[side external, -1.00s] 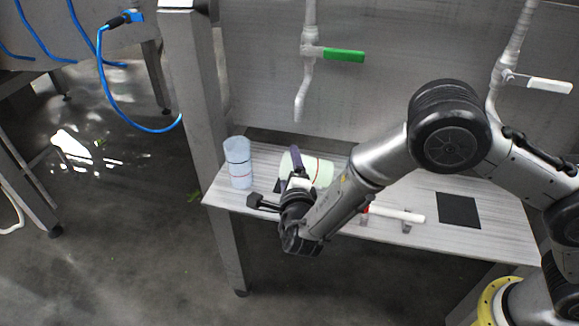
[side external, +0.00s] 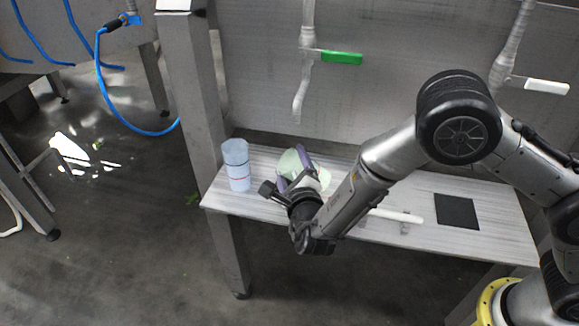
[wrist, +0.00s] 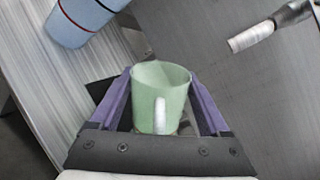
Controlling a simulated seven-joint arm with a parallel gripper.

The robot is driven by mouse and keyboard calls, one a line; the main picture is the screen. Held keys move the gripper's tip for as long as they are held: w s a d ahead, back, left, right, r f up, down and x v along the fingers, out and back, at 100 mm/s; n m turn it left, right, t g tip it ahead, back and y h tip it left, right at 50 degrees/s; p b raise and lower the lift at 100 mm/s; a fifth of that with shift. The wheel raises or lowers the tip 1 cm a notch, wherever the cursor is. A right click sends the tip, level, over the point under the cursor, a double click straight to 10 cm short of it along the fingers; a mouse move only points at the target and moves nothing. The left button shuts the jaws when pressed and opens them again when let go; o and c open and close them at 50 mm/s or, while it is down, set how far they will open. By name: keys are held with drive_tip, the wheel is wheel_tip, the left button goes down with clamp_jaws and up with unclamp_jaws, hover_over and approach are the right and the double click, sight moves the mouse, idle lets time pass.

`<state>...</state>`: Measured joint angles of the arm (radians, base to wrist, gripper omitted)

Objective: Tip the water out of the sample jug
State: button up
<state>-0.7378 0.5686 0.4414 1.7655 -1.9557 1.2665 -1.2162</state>
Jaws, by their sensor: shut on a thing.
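The pale green sample jug (side external: 287,163) is between the purple fingers of my gripper (side external: 303,165), over the left half of the bench, and looks tilted in the side view. In the wrist view the jug (wrist: 172,85) sits between both fingers of my gripper (wrist: 160,92), which is shut on it. Its white handle (wrist: 160,115) faces the camera. Whether water is inside cannot be made out. A pale blue cylindrical container (side external: 237,168) with a red line stands upright on the bench, left of the jug and apart from it. It also shows in the wrist view (wrist: 82,18).
The grey bench (side external: 350,240) carries a black square (side external: 457,211) at right and a white rod (side external: 395,215) on a small support. Above hang a tap with a green lever (side external: 341,57) and one with a white lever (side external: 547,87). A metal post (side external: 190,90) stands at left.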

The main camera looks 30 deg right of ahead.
drive_tip(key=m, duration=0.1)
drive_tip(key=d+m, duration=0.1)
drive_tip(key=m, duration=0.1)
drive_tip(key=r+m+t, duration=0.1)
drive_tip(key=shift+s+d+r+y, duration=0.1)
drive_tip(key=shift+s+d+y, duration=0.05)
drive_tip(key=shift+s+y, duration=0.2)
drive_tip(key=m, duration=0.1)
drive_tip(key=d+m, duration=0.1)
drive_tip(key=m, duration=0.1)
drive_tip(key=m+t, duration=0.1)
drive_tip(key=m, duration=0.1)
drive_tip(key=shift+s+d+r, duration=0.15)
drive_tip(key=shift+s+d, duration=0.1)
drive_tip(key=shift+s, duration=0.15)
